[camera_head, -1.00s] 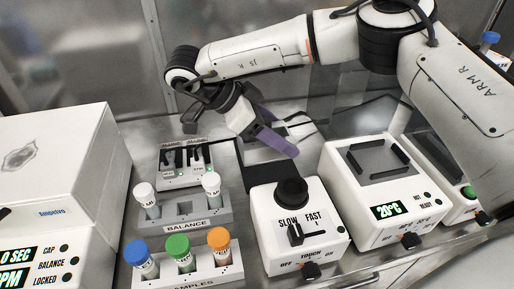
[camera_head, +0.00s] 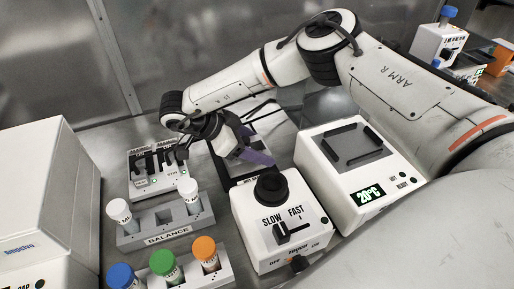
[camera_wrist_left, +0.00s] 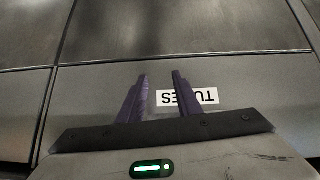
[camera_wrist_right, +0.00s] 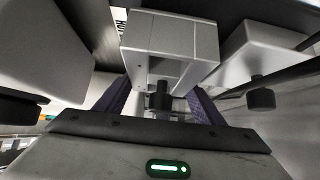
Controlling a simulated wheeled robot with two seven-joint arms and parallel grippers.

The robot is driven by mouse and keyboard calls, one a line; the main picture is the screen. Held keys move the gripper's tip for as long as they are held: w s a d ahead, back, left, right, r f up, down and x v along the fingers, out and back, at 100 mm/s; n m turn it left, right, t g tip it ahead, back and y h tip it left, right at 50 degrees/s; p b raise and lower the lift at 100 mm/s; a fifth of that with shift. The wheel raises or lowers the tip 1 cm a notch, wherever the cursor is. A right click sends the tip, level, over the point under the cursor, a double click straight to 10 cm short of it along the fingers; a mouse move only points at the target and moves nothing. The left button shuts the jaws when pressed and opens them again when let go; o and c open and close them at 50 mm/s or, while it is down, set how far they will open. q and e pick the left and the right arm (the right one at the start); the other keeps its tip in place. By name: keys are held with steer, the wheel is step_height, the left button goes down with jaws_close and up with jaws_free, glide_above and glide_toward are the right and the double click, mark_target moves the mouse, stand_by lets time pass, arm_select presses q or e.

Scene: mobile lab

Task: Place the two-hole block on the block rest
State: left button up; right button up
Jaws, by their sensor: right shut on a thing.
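My right gripper (camera_head: 252,152) is behind the knob unit in the head view, purple fingers pointing down and right. In the right wrist view (camera_wrist_right: 162,98) it is shut on a pale grey block, which I take as the two-hole block (camera_wrist_right: 170,35); a black post shows below it. Its holes and the finger contacts are hidden. My left gripper (camera_wrist_left: 160,92) is open and empty above a grey surface with an upside-down label.
The SLOW/FAST unit (camera_head: 280,232) with its black cup stands in front of the right gripper. The 20°C heater (camera_head: 350,160) is to the right. The balance rack (camera_head: 155,225) and a rack with coloured-cap tubes (camera_head: 205,268) stand left. A white box (camera_head: 40,190) is far left.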

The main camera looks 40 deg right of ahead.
steer(key=shift+f, duration=0.35)
steer(key=shift+f, duration=0.15)
steer(key=o, duration=1.7)
steer(key=shift+o, duration=0.2)
steer(key=shift+a+r, duration=0.1)
steer(key=shift+r, duration=0.15)
steer(key=b+v, duration=0.1)
steer(key=v, duration=1)
steer(key=shift+a+r+b, duration=0.3)
steer(key=shift+b, duration=0.1)
